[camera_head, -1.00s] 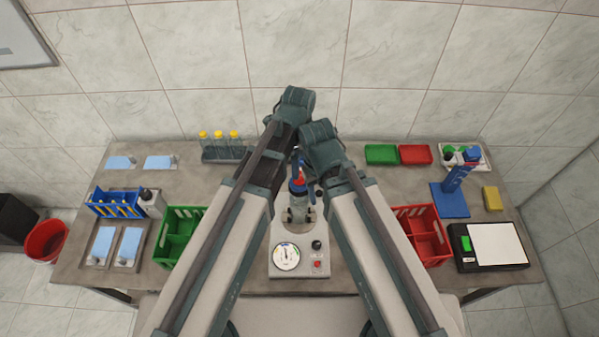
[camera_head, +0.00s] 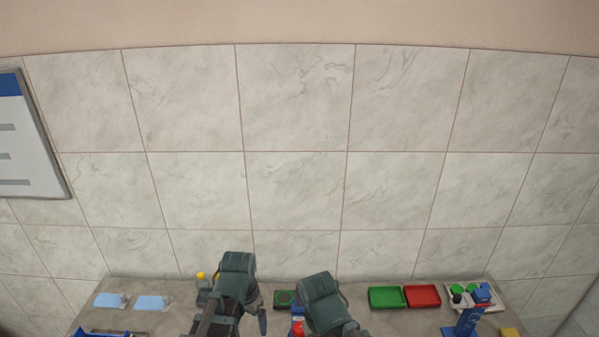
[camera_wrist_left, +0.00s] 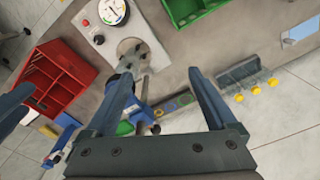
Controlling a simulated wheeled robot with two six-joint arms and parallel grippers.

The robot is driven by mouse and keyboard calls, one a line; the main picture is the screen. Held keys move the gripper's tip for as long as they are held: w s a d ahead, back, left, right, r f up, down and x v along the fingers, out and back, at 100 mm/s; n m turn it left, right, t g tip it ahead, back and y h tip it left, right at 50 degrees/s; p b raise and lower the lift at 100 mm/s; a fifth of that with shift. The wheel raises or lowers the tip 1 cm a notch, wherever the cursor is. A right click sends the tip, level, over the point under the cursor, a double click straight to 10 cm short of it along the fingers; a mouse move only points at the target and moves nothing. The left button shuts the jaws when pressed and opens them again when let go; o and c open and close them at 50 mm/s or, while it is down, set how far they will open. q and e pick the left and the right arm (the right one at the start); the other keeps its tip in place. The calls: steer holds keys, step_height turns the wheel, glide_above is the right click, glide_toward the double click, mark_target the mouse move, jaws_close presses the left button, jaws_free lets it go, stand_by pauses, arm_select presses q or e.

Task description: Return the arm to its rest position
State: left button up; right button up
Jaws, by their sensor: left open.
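My left gripper (camera_wrist_left: 166,80) is open in the left wrist view, its two blue-grey fingers apart with nothing held between them. In the head view, my left wrist is over the back of the table, and its jaws are mostly hidden. The cap feeder, a pale base (camera_wrist_left: 85,25) with a round gauge (camera_wrist_left: 112,12), lies beyond the left finger in the wrist view. That finger overlaps its metal fixture. My right wrist shows right of the left one in the head view. Its jaws cannot be made out.
Green (camera_head: 386,298) and red (camera_head: 422,297) trays lie at the back right, beside a blue stand (camera_head: 466,322). A rack with yellow-capped tubes (camera_wrist_left: 250,80), a red crate (camera_wrist_left: 60,70) and a green crate (camera_wrist_left: 190,18) show in the wrist view. The tiled wall rises behind.

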arm_select(q)
steer(key=s+a+n, duration=0.2)
steer(key=a+n, duration=0.2)
steer(key=n, duration=0.1)
steer(key=s+d+f+m+b, duration=0.1)
steer(key=s+d+f+b, duration=0.2)
steer(key=f+b, duration=0.6)
steer(key=s+d+f+m+y+b, duration=0.1)
steer(key=s+d+f+m+b, duration=0.1)
steer(key=d+f+b, duration=0.6)
steer(key=shift+s+f+g+b, duration=0.4)
steer(key=shift+f+b, duration=0.2)
steer(key=shift+b, duration=0.05)
arm_select(e)
step_height(320, 180, down, 18)
steer(key=shift+f, duration=0.15)
